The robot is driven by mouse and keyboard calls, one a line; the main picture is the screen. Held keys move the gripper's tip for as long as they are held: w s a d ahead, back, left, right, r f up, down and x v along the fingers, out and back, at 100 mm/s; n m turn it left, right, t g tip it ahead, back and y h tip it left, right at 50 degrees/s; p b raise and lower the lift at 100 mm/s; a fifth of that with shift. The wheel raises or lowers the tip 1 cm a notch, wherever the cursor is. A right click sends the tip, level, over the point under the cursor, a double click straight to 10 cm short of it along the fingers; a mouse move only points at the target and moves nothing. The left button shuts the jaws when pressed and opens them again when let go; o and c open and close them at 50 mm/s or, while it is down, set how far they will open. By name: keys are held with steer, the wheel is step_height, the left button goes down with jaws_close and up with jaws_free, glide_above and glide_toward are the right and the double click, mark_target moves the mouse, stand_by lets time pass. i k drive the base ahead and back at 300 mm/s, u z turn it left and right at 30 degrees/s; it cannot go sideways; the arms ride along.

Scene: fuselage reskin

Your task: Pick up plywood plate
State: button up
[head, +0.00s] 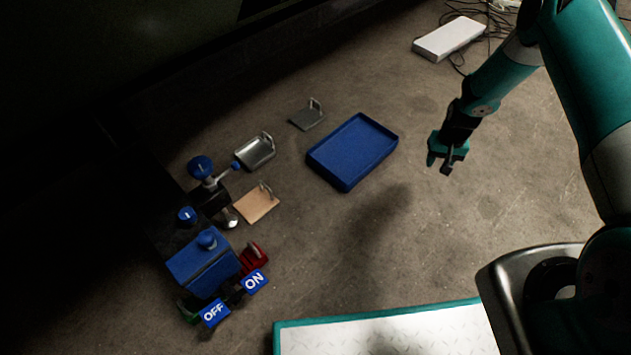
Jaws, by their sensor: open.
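The plywood plate (254,206) is a small tan square with a metal handle standing on it. It lies on the floor left of centre, in front of a silver tray-like plate. My gripper (440,168) is open and empty at the right of the blue tray. It hangs well to the right of the plywood plate, apart from everything. The plate's top and handle show clearly.
A blue tray (354,151) lies between my gripper and the plates. A silver plate (256,151) and a grey plate (307,117) with handles lie behind the plywood. A blue machine (204,268) with ON and OFF signs stands at left. Floor right of the plywood is clear.

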mark_target(254, 206)
steer(key=z, duration=1.25)
steer(key=i, duration=0.85)
steer(key=u, duration=3.1)
